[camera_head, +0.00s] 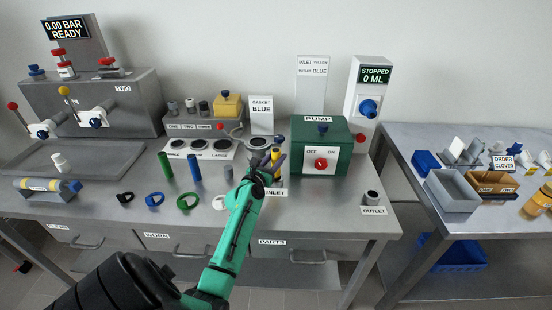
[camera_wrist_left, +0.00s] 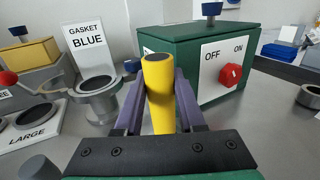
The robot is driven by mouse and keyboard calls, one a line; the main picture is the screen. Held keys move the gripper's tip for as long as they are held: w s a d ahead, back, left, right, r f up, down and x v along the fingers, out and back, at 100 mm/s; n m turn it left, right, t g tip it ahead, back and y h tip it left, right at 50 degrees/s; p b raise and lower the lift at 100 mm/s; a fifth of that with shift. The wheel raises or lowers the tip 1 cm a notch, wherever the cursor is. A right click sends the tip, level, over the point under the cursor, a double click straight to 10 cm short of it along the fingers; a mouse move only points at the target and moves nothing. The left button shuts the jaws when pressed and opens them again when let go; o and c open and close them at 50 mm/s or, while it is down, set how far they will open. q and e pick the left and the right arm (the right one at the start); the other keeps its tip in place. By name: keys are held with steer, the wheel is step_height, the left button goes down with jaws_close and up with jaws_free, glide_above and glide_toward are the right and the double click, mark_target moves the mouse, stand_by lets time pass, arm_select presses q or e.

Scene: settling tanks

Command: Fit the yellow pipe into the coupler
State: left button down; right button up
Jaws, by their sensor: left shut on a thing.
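My left gripper (camera_head: 275,160) is shut on the upright yellow pipe (camera_head: 276,155), in front of the green pump box. In the left wrist view the yellow pipe (camera_wrist_left: 160,95) stands between the two purple-grey fingers (camera_wrist_left: 160,105), its dark open end up. The INLET label (camera_head: 275,193) lies just below the gripper in the head view. Any coupler there is hidden behind the gripper and arm, so I cannot tell whether the pipe's lower end is in it. A grey coupler (camera_head: 372,197) stands behind the OUTLET label. My right gripper is not in view.
The green pump box (camera_head: 321,147) stands close behind the pipe. A grey flanged fitting (camera_wrist_left: 97,98) is at the left, before the GASKET BLUE sign (camera_head: 261,115). The bench between inlet and outlet is clear.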

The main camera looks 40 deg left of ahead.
arm_select(q)
steer(key=shift+r, duration=0.1)
steer(key=shift+p, duration=0.3)
stand_by(0.7)
steer(key=shift+f, duration=0.25)
stand_by(0.3)
steer(key=shift+f+b, duration=0.3)
steer(key=shift+f, duration=0.3)
steer(key=shift+f+b, duration=1.25)
steer(key=shift+b, duration=0.05)
steer(key=shift+c, duration=2.1)
jaws_free()
